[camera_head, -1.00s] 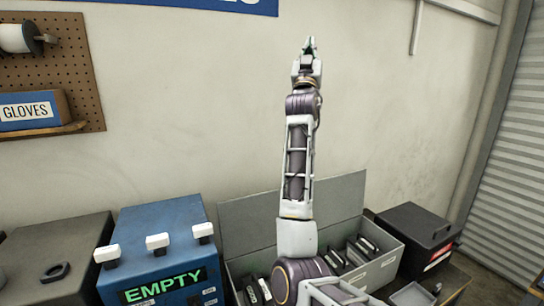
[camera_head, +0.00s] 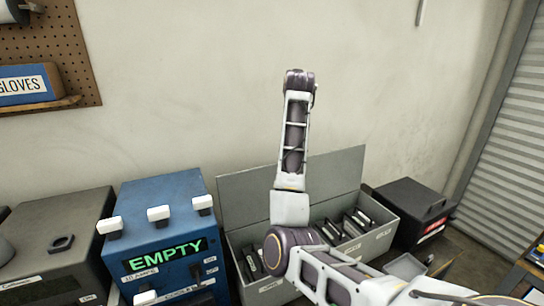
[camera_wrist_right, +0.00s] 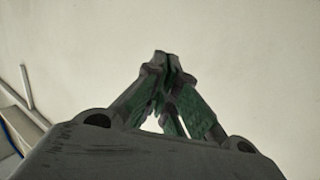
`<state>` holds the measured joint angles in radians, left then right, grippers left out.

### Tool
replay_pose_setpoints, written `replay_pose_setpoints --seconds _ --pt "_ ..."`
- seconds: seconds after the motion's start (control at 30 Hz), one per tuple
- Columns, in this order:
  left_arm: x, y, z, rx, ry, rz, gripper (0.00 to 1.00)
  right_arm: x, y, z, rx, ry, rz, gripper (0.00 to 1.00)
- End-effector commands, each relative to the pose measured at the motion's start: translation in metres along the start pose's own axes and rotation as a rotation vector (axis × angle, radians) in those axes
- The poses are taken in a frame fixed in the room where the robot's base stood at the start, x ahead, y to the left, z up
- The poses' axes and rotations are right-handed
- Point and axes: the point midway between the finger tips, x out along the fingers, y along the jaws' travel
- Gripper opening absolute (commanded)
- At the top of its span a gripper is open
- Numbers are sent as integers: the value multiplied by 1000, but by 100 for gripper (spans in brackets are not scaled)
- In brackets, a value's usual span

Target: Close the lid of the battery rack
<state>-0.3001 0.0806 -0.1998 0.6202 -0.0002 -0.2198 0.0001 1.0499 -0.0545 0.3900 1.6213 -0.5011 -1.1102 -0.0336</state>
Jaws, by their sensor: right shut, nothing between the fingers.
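The battery rack is a grey box (camera_head: 375,245) with several dark batteries in it, in the lower middle of the head view. Its lid (camera_head: 341,170) stands open and upright along the back edge, near the wall. My right arm rises in front of the rack and lid and hides part of both. Its gripper is hidden in the head view. The right wrist view shows the right gripper (camera_wrist_right: 166,60) shut and empty, fingertips together, against plain wall. My left gripper is in neither view.
A blue box marked EMPTY (camera_head: 165,248) with white knobs stands left of the rack. A dark grey machine (camera_head: 50,250) is farther left. A black case (camera_head: 412,210) sits close on the right. The wall behind the lid is bare.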

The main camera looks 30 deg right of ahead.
Motion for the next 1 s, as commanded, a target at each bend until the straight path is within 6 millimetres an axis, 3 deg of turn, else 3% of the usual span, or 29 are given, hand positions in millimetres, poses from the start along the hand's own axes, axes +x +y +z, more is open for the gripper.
replay_pose_setpoints --seconds 0.47,0.8,1.0 --pt "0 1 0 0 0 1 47 -20 -35 91 -82 -412 -174 0" --pt "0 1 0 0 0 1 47 -58 -48 145 -185 -689 -302 0" --pt "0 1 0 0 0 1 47 -80 -47 167 -255 -817 -351 0"
